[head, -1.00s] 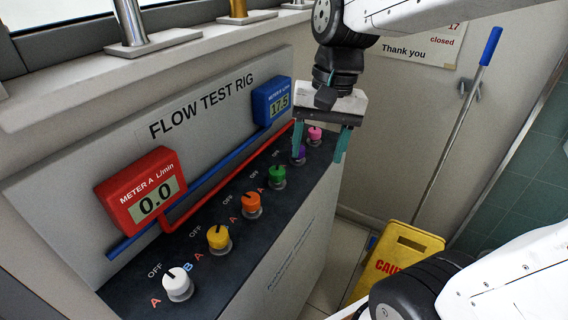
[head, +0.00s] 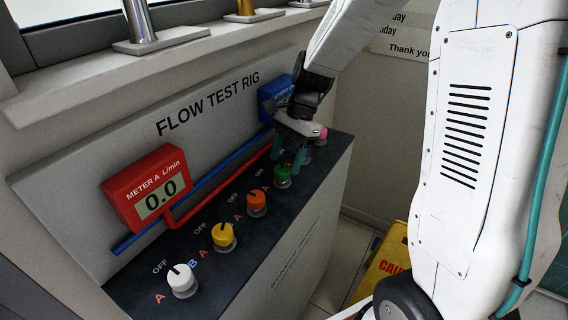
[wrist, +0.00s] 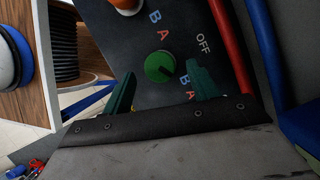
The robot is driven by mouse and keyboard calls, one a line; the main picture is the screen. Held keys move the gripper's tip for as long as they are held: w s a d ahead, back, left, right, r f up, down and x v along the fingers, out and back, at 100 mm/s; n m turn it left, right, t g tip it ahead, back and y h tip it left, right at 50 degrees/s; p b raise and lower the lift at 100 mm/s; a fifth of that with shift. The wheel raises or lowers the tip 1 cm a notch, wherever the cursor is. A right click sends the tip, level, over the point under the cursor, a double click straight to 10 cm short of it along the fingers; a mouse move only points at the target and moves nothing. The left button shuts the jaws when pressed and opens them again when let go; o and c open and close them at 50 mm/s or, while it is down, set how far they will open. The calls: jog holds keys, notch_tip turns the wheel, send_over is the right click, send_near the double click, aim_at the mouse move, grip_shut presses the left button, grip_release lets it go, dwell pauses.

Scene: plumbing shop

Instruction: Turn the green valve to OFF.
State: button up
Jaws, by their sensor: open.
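The green valve (head: 282,174) is a round knob on the dark sloping top of the flow test rig. In the wrist view the green valve (wrist: 158,66) has a dark pointer mark towards the lower right, roughly towards a blue B and away from the word OFF (wrist: 203,44). My gripper (head: 289,153) is open and empty, just above and behind the knob in the head view. In the wrist view my gripper's (wrist: 160,85) two green fingers stand on either side of and short of the knob, apart from it.
Orange (head: 257,202), yellow (head: 223,237) and white (head: 182,280) knobs line the panel towards me; a pink knob (head: 322,133) is beyond. Red meter A (head: 150,188) reads 0.0. The blue meter (head: 275,92) is partly hidden by my arm. A yellow caution sign (head: 385,260) stands on the floor.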

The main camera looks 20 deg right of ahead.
jog(key=shift+x, duration=1.1)
jog(key=c, duration=1)
jog(key=shift+n, duration=0.4)
jog(key=n+g, duration=0.1)
jog(key=n, duration=0.1)
jog(key=n+g+h, duration=0.1)
jog(key=n, duration=0.2)
jog(key=shift+w+a+n+h, duration=0.15)
jog(key=shift+n+h, duration=0.15)
jog(key=n+h, duration=0.1)
jog(key=n, duration=0.4)
jog(key=shift+g+h, duration=0.4)
jog(key=shift+n, duration=0.3)
